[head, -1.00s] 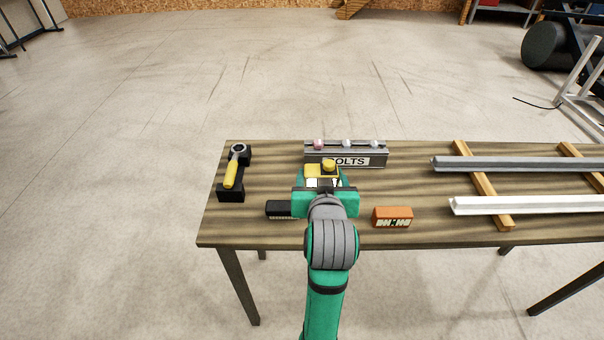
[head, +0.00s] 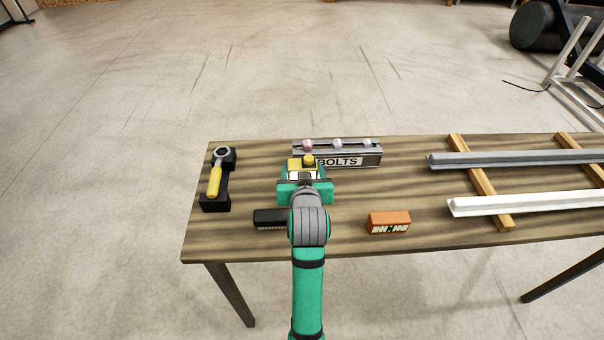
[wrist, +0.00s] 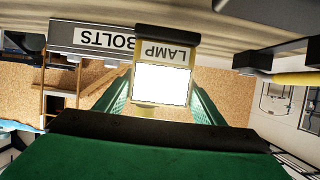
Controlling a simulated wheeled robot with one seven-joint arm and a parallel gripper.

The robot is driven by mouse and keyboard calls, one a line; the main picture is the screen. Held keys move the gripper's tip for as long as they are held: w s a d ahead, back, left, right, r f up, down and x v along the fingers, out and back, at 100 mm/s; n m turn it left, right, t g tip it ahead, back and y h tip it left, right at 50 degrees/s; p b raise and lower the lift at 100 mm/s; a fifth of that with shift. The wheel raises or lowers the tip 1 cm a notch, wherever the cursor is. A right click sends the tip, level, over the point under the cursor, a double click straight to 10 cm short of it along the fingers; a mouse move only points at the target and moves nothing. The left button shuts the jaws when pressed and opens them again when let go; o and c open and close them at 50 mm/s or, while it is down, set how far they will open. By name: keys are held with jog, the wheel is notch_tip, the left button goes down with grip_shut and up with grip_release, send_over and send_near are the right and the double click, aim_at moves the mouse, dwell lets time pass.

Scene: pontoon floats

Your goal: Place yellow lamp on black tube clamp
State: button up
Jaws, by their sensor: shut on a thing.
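The yellow lamp (head: 294,164) is held in my gripper (head: 303,174), above the table in front of the bolts box. In the wrist view the lamp (wrist: 182,53) sits between the green fingers (wrist: 160,98), with its LAMP label and a bright white panel showing upside down. A small black block with pale marks on its front (head: 270,218), which looks like the black tube clamp, lies on the table just left of my arm. My arm hides its right end. The lamp is apart from it, farther back and to the right.
A grey BOLTS box (head: 372,160) stands at the table's back edge. A yellow-handled ratchet (head: 215,181) rests on a black stand at left. An orange block (head: 388,222) lies right of my arm. Metal bars (head: 520,160) on wooden strips (head: 484,190) fill the right side.

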jog(key=shift+w+a+f, duration=0.1)
jog(key=shift+w+f, duration=0.05)
jog(key=shift+f, duration=0.2)
jog(key=shift+w+f, duration=0.2)
jog(key=shift+f, duration=1.35)
jog(key=shift+f, duration=0.15)
jog(key=o, duration=1.4)
jog(key=shift+o, duration=0.2)
